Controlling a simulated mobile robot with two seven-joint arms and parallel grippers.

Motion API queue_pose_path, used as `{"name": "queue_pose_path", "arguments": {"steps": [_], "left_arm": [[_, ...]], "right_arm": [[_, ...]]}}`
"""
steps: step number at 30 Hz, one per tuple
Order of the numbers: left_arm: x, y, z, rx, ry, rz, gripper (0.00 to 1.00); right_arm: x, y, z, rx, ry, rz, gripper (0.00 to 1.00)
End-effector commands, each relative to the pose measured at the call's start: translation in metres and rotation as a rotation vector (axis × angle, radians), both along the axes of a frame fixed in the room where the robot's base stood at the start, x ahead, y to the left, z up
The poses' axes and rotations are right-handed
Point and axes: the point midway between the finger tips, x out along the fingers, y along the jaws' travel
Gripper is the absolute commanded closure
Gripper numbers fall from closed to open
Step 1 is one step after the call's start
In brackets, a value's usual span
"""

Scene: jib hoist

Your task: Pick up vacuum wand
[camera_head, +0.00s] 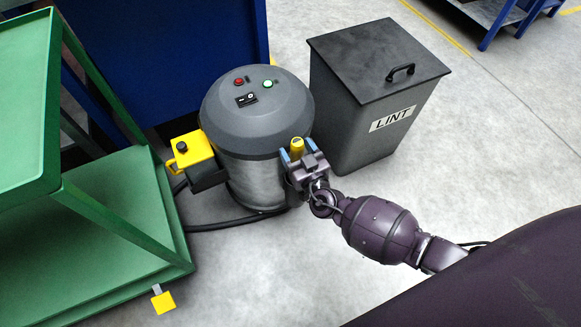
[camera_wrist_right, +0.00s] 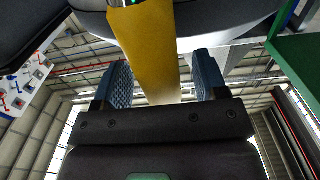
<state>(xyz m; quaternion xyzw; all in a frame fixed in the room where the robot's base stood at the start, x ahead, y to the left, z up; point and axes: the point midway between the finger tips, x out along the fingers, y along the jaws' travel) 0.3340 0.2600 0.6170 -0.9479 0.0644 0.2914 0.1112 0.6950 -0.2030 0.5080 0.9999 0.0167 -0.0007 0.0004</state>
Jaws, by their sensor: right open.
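The vacuum (camera_head: 258,125) is a grey drum with a dark domed lid, with red and green buttons and a switch on top. A yellow upright handle (camera_head: 297,144), which looks like the vacuum wand's grip, stands at the drum's right front side. My right gripper (camera_head: 298,155) is open, with its blue-padded fingers on either side of this handle. In the right wrist view the yellow handle (camera_wrist_right: 150,50) runs between the open fingers of the gripper (camera_wrist_right: 163,80), with a gap on each side. The wand's lower part is hidden. My left gripper is not in view.
A dark lidded LINT bin (camera_head: 365,110) stands close to the vacuum's right. A yellow box (camera_head: 190,150) with a black knob sits on its left side. A black hose (camera_head: 235,222) lies on the floor. A green cart (camera_head: 120,200) stands left.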

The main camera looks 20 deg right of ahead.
Motion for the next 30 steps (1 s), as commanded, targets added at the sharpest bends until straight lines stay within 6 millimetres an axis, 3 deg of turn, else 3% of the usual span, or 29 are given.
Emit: {"name": "queue_pose_path", "arguments": {"steps": [9, 22, 30], "left_arm": [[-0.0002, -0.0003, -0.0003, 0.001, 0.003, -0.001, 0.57], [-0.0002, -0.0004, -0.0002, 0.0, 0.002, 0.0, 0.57], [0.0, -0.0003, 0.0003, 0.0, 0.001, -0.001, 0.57]], "right_arm": [[-0.0008, -0.0009, -0.0004, 0.0, 0.0, 0.0, 0.35], [-0.0004, -0.0008, 0.0001, 0.0, 0.0, 0.0, 1.0], [0.0001, -0.0008, 0.0013, 0.0, -0.002, 0.0, 1.0]]}}
